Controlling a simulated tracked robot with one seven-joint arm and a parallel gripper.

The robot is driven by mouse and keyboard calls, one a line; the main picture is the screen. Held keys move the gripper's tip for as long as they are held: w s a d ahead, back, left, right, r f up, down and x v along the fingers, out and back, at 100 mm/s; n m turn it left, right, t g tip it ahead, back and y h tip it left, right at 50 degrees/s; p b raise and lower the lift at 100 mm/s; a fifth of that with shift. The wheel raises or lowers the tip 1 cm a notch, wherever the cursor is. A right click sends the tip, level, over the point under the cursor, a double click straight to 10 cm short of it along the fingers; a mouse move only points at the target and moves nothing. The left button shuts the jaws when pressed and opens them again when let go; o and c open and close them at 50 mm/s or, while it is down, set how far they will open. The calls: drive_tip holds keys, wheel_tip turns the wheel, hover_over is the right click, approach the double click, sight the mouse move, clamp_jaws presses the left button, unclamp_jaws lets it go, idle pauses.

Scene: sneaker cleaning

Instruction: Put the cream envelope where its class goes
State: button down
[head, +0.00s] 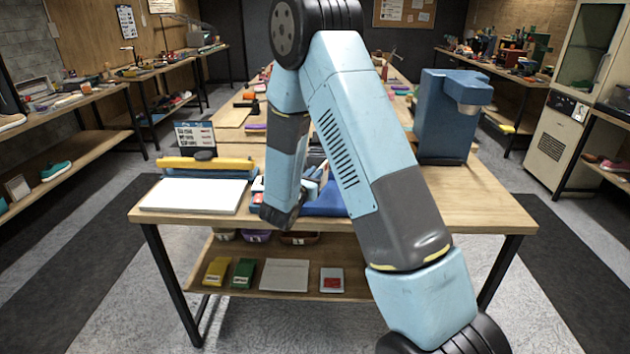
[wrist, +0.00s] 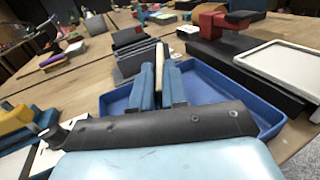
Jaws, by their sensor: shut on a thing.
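My gripper (wrist: 160,76) is shut on a thin cream piece that looks like the cream envelope (wrist: 159,54), seen nearly edge-on between the two blue fingers in the wrist view. The envelope stands upright above a shallow blue tray (wrist: 215,73). I cannot tell whether it touches the tray. A dark grey slotted rack (wrist: 130,58) stands just beyond the tray. In the head view, my arm hides the gripper's tips and the envelope; part of the blue tray (head: 325,201) shows behind the arm.
A white board (head: 195,197) with a yellow bar (head: 205,163) lies on the left of the table, with a printed sign (head: 195,135) behind. A blue machine (head: 445,115) stands at the right. A black-based white panel (wrist: 295,68) sits right of the tray in the wrist view.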

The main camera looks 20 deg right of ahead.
drive_tip(key=shift+f, duration=0.9)
drive_tip(key=shift+f, duration=0.1)
drive_tip(key=c, duration=1.1)
unclamp_jaws()
drive_tip(key=shift+c, duration=0.2)
